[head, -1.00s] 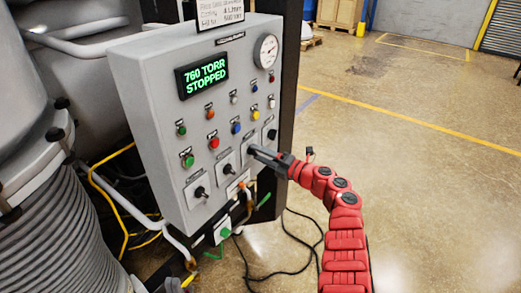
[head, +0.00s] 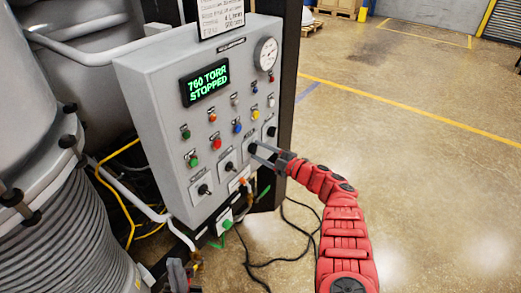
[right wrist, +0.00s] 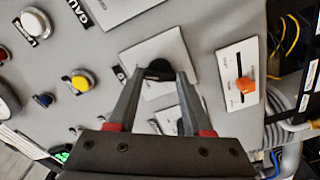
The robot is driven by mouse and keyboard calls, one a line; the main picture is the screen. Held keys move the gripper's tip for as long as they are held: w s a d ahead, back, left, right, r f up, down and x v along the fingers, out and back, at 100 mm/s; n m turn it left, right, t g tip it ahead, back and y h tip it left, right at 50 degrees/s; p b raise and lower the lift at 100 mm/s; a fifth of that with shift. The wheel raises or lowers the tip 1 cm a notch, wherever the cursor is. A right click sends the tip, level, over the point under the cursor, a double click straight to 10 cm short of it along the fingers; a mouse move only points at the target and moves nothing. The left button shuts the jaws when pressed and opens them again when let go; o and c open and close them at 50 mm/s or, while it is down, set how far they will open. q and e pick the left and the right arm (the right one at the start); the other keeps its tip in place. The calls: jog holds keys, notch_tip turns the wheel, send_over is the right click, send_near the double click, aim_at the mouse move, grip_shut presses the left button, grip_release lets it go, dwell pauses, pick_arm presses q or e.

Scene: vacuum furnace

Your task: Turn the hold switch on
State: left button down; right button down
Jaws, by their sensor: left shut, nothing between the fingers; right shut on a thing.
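The grey control panel (head: 160,100) carries several black rotary switches on white plates; their labels are too small to read, so I cannot tell which is marked hold. My right gripper (head: 256,149) is shut on one black switch knob (head: 249,146), second from the right in the slanting row. In the right wrist view the fingertips (right wrist: 159,76) close around this knob (right wrist: 158,68), partly hiding its plate. My left gripper (head: 179,274) is shut and empty at the bottom edge of the head view, below the panel and apart from it.
The display (head: 205,83) reads 760 TORR STOPPED. Coloured buttons (head: 216,144) and a gauge (head: 265,53) sit above the switches. An orange slider (right wrist: 245,85) is beside the gripped switch. A yellow cable (head: 112,190) hangs at left. The floor (head: 430,170) at right is clear.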

dwell(0.5)
jog(key=shift+c, duration=1.6)
grip_release()
jog(key=v, duration=1.7)
jog(key=shift+d+p, duration=0.2)
jog(key=shift+p, duration=0.15)
jog(key=shift+s, duration=0.1)
